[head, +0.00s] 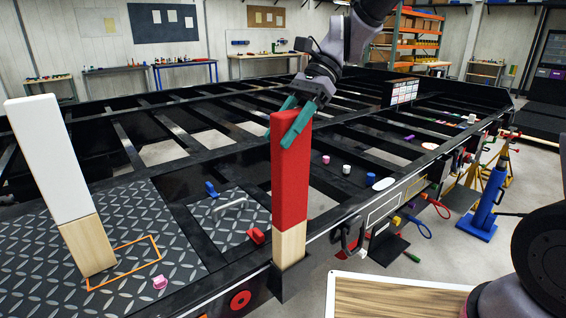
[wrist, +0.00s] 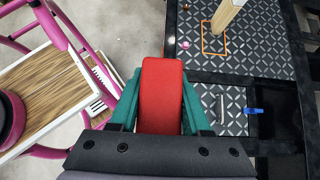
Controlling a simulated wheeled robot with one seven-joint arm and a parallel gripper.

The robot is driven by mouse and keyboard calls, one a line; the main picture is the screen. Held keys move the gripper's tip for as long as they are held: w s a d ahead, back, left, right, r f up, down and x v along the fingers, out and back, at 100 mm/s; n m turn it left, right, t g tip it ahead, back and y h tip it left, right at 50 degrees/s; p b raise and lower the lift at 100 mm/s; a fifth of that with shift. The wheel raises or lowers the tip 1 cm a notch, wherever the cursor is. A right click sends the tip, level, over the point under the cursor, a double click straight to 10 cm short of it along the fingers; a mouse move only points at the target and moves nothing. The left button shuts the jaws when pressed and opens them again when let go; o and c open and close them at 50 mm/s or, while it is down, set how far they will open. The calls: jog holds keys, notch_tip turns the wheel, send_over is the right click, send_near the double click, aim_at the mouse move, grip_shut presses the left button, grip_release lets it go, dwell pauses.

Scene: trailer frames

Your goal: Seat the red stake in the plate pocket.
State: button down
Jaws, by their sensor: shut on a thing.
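The red stake (head: 290,175), with a bare wooden foot (head: 289,243), stands nearly upright at the trailer frame's near side rail. The lower end of its foot meets a black pocket (head: 297,277) on the rail; that end is hidden, so how deep it sits I cannot tell. My gripper (head: 298,112) has teal fingers, shut on the stake's red top from above. In the wrist view the stake's red top (wrist: 161,92) lies between the two teal fingers; the foot and pocket are hidden there.
A white stake (head: 50,160) with a wooden foot stands tilted on the tread plate (head: 185,225), by an orange outline (head: 152,245). A grey handle (head: 229,206), blue clip (head: 211,189) and red piece (head: 256,236) lie near the red stake. A wood-topped tray (head: 395,298) is at the front right.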

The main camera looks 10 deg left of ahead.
aim_at(276, 173)
jog(key=shift+f, duration=3.2)
jog(key=shift+c, duration=1.8)
grip_release()
jog(key=shift+f, duration=0.15)
jog(key=v, duration=1.2)
jog(key=s+d+r+n+t+h, duration=0.1)
jog(key=d+r+t, duration=0.2)
jog(key=d, duration=0.7)
jog(key=s+d+r+n+t+h, duration=0.1)
jog(key=d+r+t, duration=0.2)
jog(key=d+t, duration=0.3)
jog(key=s+d+r+n+t+h, duration=0.1)
jog(key=d+t, duration=0.4)
jog(key=d, duration=0.9)
notch_tip(276, 173, up, 2)
jog(key=shift+s+r+n+h, duration=0.1)
jog(key=shift+s+n+h, duration=0.3)
jog(key=shift+h, duration=0.1)
